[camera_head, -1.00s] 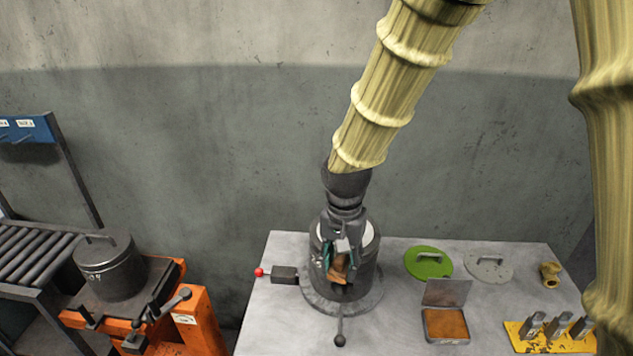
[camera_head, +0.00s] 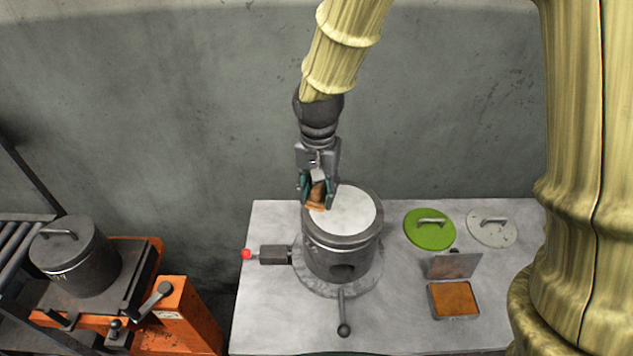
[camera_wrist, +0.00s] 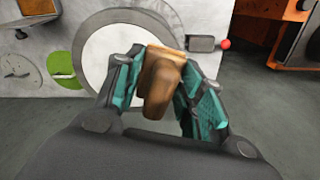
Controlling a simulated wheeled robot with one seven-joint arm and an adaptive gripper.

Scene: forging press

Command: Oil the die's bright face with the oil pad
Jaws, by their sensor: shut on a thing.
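The die (camera_head: 343,243) is a dark grey cylinder standing on a round base on the bench, with a bright, pale round face (camera_head: 347,211) on top. The bright face also shows in the wrist view (camera_wrist: 112,55). My gripper (camera_head: 317,200) is shut on the oil pad (camera_wrist: 162,80), a brown block with a lighter tan underside. The pad is at the left edge of the bright face in the head view; I cannot tell whether it touches. Part of the face is hidden behind the pad and fingers.
An open tin (camera_head: 453,299) with an orange-brown filling sits right of the die. A green disc (camera_head: 430,229) and a grey disc (camera_head: 491,227) with handles lie behind it. A red-knobbed lever (camera_head: 247,254) and a front lever (camera_head: 343,328) stick out. A lidded pot (camera_head: 75,258) stands on the orange stand at left.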

